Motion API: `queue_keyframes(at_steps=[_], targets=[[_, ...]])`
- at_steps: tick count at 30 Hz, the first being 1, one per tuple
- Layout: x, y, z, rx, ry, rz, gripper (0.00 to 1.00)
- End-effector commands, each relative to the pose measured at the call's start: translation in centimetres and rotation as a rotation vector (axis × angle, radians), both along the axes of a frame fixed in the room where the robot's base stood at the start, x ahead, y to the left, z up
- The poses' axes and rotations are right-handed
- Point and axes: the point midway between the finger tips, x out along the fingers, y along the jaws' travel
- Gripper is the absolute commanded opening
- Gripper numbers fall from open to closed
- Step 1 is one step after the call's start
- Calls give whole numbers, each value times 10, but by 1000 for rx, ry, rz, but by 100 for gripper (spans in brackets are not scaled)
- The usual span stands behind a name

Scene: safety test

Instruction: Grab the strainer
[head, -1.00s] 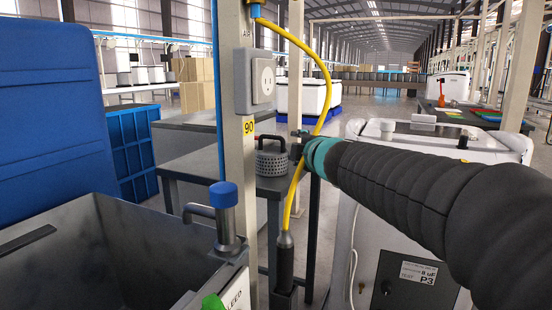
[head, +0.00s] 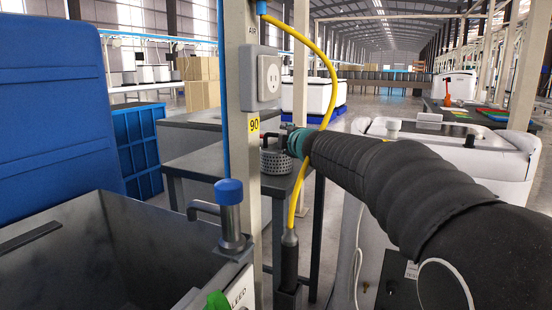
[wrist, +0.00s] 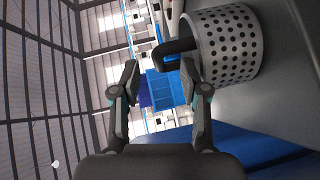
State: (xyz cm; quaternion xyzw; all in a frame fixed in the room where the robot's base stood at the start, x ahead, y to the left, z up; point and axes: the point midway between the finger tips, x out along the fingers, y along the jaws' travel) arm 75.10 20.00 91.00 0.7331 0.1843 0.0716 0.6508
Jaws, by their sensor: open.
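The strainer (head: 275,163) is a grey perforated metal basket on a dark table (head: 203,165) behind the post. In the wrist view the strainer (wrist: 228,45) lies at the upper right, its black looped handle (wrist: 176,47) pointing left. My gripper (head: 287,136) is at the handle's height in the head view, partly hidden by the cable and its own wrist. In the wrist view my gripper (wrist: 160,82) has its two fingers spread and nothing clamped between them. The handle's end shows in line with the gap, near the right fingertip; whether they touch is unclear.
A post (head: 241,140) with an outlet box (head: 258,78) stands in front of the table. A yellow cable (head: 334,90) hangs across my arm.

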Motion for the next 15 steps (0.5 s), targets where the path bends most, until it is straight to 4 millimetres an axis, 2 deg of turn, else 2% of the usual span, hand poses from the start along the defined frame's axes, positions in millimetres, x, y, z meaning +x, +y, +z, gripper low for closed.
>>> queue_keyframes(at_steps=[6, 14, 15], targets=[[21, 8, -2, 0, 0, 0, 45], [23, 9, -3, 0, 0, -1, 45], [23, 8, -3, 0, 0, -1, 42]])
